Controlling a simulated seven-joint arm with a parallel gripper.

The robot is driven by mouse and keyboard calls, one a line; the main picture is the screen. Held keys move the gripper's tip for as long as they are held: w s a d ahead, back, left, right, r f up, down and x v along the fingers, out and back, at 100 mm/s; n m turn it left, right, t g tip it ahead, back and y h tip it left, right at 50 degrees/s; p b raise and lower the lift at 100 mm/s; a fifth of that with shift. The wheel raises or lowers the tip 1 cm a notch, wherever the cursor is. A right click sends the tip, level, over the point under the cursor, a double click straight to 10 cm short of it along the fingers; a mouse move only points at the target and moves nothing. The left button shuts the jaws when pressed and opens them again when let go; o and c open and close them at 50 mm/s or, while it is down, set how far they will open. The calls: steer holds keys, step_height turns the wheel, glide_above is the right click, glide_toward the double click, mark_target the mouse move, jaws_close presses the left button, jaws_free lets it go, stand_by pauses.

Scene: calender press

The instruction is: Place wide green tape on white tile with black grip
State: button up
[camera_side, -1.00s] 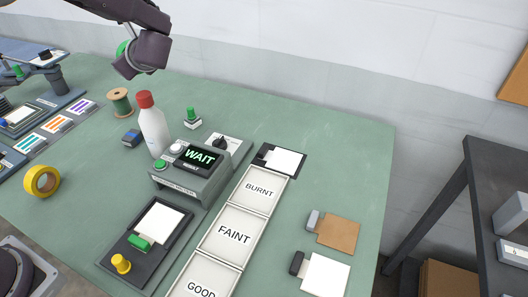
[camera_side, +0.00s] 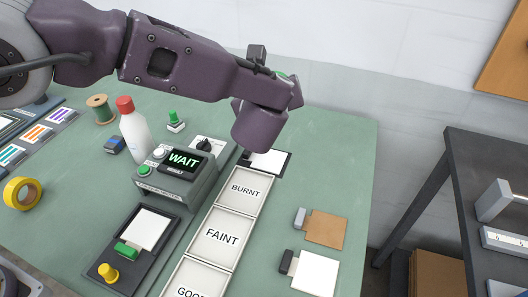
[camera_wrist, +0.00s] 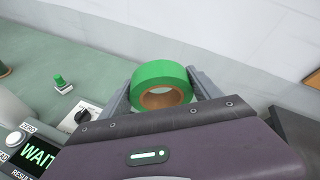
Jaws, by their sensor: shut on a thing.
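The wide green tape (camera_wrist: 158,74) is a green roll with a brown core, held between the two grey fingers of my gripper (camera_wrist: 161,84) in the wrist view. In the side view only a sliver of green shows behind my wrist, and the fingers are hidden. The white tile (camera_side: 315,275) with a black grip (camera_side: 286,262) lies flat at the table's front right, with nothing on it. My gripper is up and behind it, over the back of the table, well apart from it.
A brown tile (camera_side: 325,230) with a grey grip lies just behind the white tile. Another white tile (camera_side: 147,229) with a green grip lies on a dark tray. Left of them are the BURNT, FAINT and GOOD trays (camera_side: 222,237) and the WAIT box (camera_side: 176,180). Yellow tape (camera_side: 22,194) lies far left.

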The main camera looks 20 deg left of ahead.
mark_target(270, 167)
step_height(270, 167, down, 19)
steer(key=shift+r, duration=0.1)
stand_by(0.3)
steer(key=o, duration=1.1)
steer(key=shift+s, duration=0.1)
steer(key=v, duration=1.2)
